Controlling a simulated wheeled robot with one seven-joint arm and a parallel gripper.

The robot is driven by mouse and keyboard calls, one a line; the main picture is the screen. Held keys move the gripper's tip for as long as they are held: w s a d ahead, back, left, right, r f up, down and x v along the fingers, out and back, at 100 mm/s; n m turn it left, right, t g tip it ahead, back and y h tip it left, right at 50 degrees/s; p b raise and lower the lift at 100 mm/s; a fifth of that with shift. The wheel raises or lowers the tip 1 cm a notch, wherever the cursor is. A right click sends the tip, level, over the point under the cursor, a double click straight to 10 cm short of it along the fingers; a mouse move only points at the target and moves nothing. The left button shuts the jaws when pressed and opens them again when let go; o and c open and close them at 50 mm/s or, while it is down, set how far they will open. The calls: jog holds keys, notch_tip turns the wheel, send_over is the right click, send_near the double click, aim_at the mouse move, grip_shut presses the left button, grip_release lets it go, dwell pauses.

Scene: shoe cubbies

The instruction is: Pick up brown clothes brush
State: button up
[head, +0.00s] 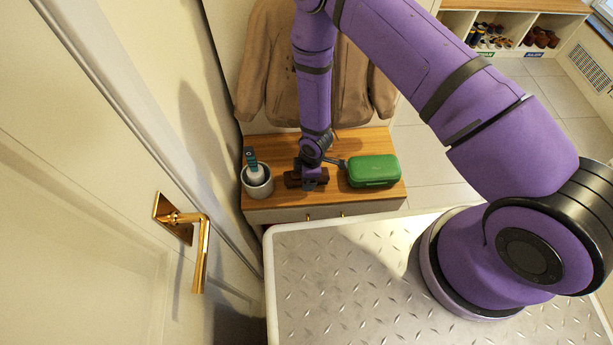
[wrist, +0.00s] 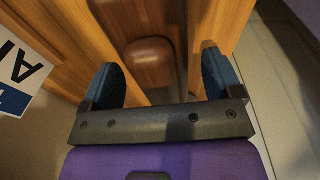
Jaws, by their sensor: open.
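The brown clothes brush (head: 291,180) lies on the wooden top of a low cabinet, partly hidden by my gripper. In the wrist view, a brown rounded block, which looks like the brush (wrist: 150,62), shows between and beyond my fingers. My gripper (head: 311,182) points down over the brush in the head view. In the wrist view my gripper (wrist: 160,82) is open, with one blue-dark finger on each side and nothing clamped between them. I cannot tell the exact height of the fingertips relative to the brush.
A green case (head: 373,170) stands close to the right of the brush. A brown garment (head: 290,95) hangs behind. A door with a gold handle (head: 203,255) is at the left.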

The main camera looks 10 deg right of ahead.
jog(key=shift+a+f, duration=0.15)
jog(key=shift+f, duration=0.65)
jog(key=c, duration=1.2)
jog(key=shift+o, duration=0.2)
jog(key=shift+r, duration=0.1)
jog(key=shift+r, duration=0.4)
jog(key=r, duration=0.2)
jog(key=shift+s+r, duration=0.2)
jog(key=shift+r, duration=0.2)
jog(key=s+d+r, duration=0.1)
jog(key=s+d, duration=0.3)
jog(key=s, duration=1.1)
jog(key=shift+r, duration=0.15)
